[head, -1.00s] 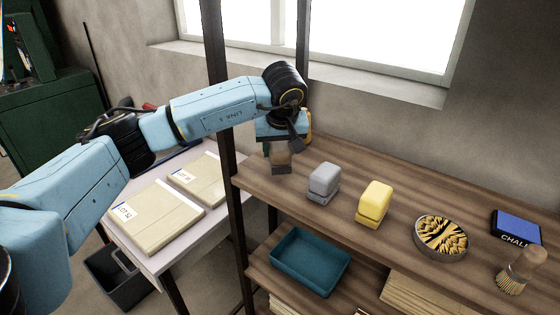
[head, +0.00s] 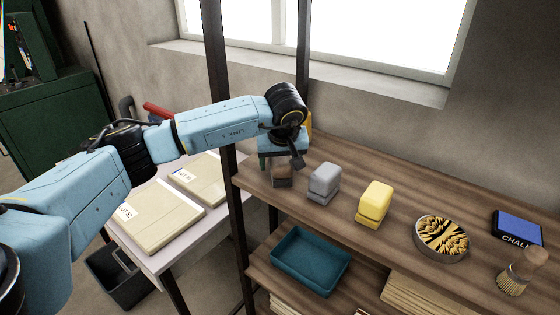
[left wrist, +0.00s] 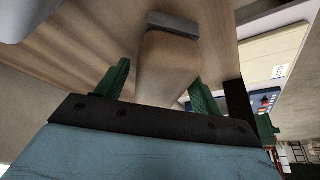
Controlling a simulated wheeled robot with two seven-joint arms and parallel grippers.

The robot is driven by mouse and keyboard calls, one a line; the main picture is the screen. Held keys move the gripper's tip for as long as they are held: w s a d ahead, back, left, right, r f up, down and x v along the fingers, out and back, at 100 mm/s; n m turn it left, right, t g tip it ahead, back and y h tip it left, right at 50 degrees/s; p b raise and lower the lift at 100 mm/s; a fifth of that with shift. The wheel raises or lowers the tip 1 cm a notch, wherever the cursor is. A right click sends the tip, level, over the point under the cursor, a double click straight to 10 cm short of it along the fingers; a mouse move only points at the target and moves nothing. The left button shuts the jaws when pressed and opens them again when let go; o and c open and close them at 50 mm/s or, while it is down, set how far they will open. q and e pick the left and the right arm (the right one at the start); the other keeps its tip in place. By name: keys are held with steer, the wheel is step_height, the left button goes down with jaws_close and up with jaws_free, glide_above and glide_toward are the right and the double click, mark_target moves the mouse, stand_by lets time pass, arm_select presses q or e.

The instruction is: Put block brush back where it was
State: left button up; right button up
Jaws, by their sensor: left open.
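The block brush (head: 283,178) has a brown wooden body, and in the left wrist view (left wrist: 168,65) a grey layer shows at its far end. It is at the left end of the upper wooden shelf and appears to rest on the board. My left gripper (head: 280,157) is directly above it, pointing down. In the left wrist view its green fingers (left wrist: 161,85) are open, one on each side of the brush, with a gap visible at the left finger. Contact at the right finger is unclear. My right gripper is not in view.
A grey block (head: 324,183) stands close to the right of the brush, then a yellow block (head: 373,203), a round tin (head: 441,238), a blue chalk box (head: 517,226) and a round brush (head: 520,272). A dark shelf post (head: 229,170) stands left of the gripper. A teal tray (head: 311,261) sits below.

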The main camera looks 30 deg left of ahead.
arm_select(q)
steer(key=v, duration=1.2)
stand_by(0.3)
